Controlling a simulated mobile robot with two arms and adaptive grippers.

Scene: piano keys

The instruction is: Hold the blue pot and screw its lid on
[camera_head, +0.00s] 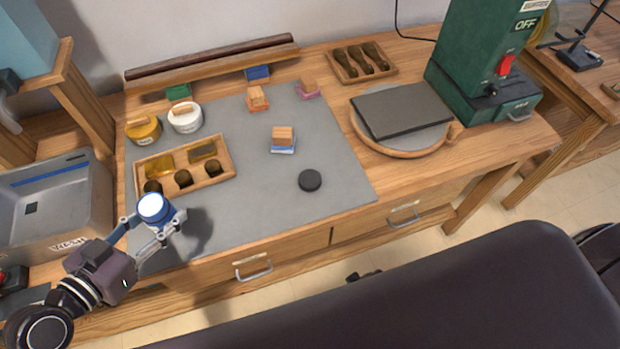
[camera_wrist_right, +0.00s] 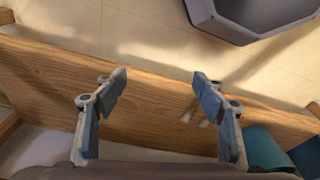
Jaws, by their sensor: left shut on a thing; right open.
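The blue pot (camera_head: 153,207) is in the head view at the lower left, with a blue rim and a white top face. My left gripper (camera_head: 150,222) is shut on it and holds it over the front left of the grey mat (camera_head: 240,215). A dark round disc (camera_head: 310,180), which looks like a lid, lies flat on the mat to the right, apart from the pot. My right gripper (camera_wrist_right: 155,95) is open and empty in the right wrist view, above a wooden surface. It does not show in the head view.
A yellow jar (camera_head: 143,131) and a white jar (camera_head: 186,118) stand behind a wooden tray (camera_head: 225,160). Several stamp-like blocks, one on a blue base (camera_head: 283,141), stand on the mat. A green machine (camera_head: 480,60) is at the right. The mat around the disc is clear.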

